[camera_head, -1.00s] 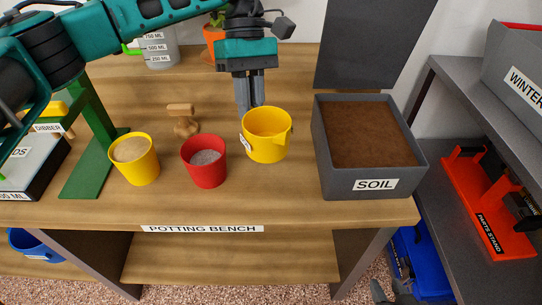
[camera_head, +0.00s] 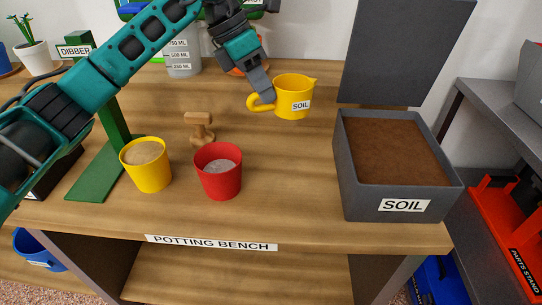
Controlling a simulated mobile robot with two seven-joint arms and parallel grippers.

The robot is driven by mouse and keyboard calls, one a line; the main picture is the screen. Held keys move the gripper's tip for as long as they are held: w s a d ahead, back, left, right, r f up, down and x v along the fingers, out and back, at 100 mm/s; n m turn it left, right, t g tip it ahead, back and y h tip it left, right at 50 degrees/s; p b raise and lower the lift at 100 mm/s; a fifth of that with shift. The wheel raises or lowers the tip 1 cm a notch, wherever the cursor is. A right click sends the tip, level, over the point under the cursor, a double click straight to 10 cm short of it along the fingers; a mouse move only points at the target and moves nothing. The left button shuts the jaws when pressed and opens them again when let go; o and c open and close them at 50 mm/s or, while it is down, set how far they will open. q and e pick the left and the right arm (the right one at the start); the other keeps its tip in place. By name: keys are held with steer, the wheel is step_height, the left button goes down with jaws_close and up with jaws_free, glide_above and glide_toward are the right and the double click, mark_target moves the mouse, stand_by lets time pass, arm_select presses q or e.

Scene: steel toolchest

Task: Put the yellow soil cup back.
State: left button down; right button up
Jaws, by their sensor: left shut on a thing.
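The yellow soil cup (camera_head: 293,98), marked SOIL, is upright near the back middle of the potting bench. Its handle points left and its spout points right. My left gripper (camera_head: 264,90) comes down from the upper left and is shut on the handle; the far finger is mostly hidden. Whether the cup's base touches the bench is hard to tell. The open grey soil bin (camera_head: 377,214), filled with brown soil, stands to the right with its lid (camera_head: 405,50) raised. My right gripper is out of view.
A yellow pot (camera_head: 150,173) of tan material and a red pot (camera_head: 219,181) of grey material stand at the front. A wooden tamper (camera_head: 199,129) sits behind them. A dibber stand (camera_head: 112,125) is at left. Bench surface (camera_head: 290,170) is clear before the bin.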

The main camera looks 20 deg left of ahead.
arm_select(q)
step_height(320, 180, down, 15)
steer(key=shift+r+b, duration=0.15)
steer(key=shift+b, duration=0.55)
steer(key=shift+f, duration=0.35)
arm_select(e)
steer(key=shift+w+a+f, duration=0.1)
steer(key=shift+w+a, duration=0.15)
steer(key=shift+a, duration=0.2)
arm_select(q)
steer(key=shift+f, duration=0.15)
steer(key=c, duration=1.1)
jaws_free()
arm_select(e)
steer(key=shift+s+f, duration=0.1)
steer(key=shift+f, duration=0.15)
